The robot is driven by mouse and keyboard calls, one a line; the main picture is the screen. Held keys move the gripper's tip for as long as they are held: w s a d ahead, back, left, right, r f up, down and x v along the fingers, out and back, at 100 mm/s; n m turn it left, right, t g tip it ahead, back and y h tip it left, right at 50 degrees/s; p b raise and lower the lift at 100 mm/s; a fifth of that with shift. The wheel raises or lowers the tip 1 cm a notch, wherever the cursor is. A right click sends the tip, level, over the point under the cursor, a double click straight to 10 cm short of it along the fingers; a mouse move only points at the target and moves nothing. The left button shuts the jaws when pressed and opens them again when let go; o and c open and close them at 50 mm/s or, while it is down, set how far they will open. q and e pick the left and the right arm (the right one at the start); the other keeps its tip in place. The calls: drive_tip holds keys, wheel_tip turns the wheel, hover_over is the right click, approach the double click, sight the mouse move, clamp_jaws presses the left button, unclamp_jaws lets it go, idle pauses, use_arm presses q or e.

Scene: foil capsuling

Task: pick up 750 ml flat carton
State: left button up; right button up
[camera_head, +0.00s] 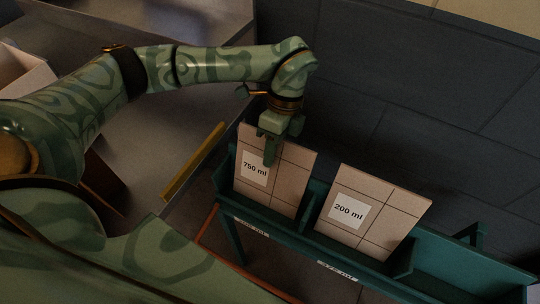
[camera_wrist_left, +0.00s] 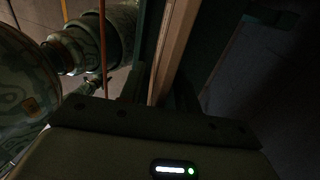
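The 750 ml flat carton (camera_head: 285,177) is a thin tan panel with a white "750 ml" label, standing tilted in the left slot of a teal rack (camera_head: 310,237). My left gripper (camera_head: 270,154) is at its top edge, with one finger in front of the labelled face. The other finger is hidden behind the carton in the head view. In the left wrist view the carton (camera_wrist_left: 174,48) shows edge-on between the dark fingers (camera_wrist_left: 160,92). The picture is too dark to tell whether they touch it. I do not make out my right gripper.
A similar carton labelled "200 ml" (camera_head: 366,216) stands in the slot to the right. The rack's far right part (camera_head: 465,275) is empty. A yellow strip (camera_head: 193,161) lies left of the rack. An open box (camera_head: 25,72) is at the upper left.

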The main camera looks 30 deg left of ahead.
use_arm(q)
clamp_jaws()
drive_tip(key=shift+r, duration=0.1)
